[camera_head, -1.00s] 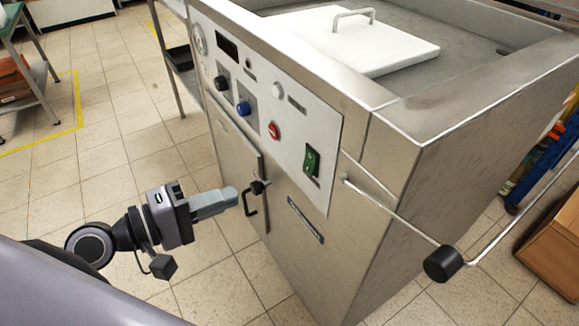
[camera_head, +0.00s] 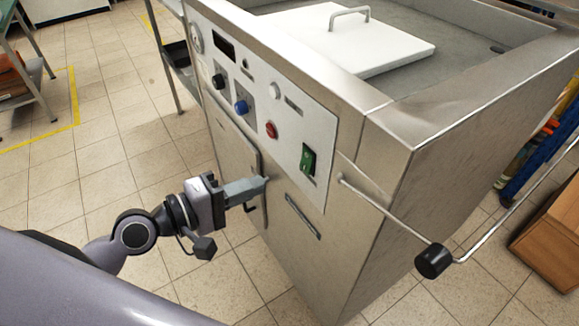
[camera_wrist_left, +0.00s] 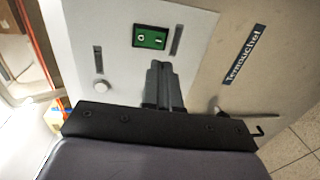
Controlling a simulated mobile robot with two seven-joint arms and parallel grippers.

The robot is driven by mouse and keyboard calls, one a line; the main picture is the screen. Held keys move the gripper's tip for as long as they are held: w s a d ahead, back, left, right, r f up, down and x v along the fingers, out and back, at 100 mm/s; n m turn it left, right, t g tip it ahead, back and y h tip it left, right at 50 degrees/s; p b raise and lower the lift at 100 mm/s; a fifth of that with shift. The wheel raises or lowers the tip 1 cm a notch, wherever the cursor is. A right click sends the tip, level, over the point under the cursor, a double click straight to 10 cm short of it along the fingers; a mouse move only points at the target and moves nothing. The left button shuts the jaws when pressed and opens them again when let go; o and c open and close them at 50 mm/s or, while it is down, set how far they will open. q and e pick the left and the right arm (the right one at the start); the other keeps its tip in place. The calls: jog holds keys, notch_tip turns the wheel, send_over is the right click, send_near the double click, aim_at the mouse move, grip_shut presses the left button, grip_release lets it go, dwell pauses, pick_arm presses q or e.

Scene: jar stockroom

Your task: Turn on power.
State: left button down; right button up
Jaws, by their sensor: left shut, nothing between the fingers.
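The green power switch (camera_head: 308,160) sits at the right end of the white control panel (camera_head: 322,120) on the steel machine's front. It also shows in the left wrist view (camera_wrist_left: 150,38), just beyond my fingertips. My left gripper (camera_head: 264,184) is shut and empty, in front of the machine, below and to the left of the switch in the head view. In the left wrist view its fingers (camera_wrist_left: 158,66) point toward the switch, and I cannot tell whether they touch anything. My right gripper is not in view.
The panel also has a red button (camera_head: 271,129), a blue knob (camera_head: 241,107) and a black knob (camera_head: 218,81). A metal lever with a black grip (camera_head: 434,260) sticks out at the right. A white lid (camera_head: 350,45) lies on top.

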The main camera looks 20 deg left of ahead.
aim_at(303, 168)
pick_arm(q)
jog(key=x, duration=0.8)
jog(key=shift+w+d+f+p, duration=0.1)
jog(key=shift+w+d+p, duration=0.1)
jog(key=shift+d+p, duration=0.1)
jog(key=shift+w+b, duration=0.15)
jog(key=shift+b, duration=0.6)
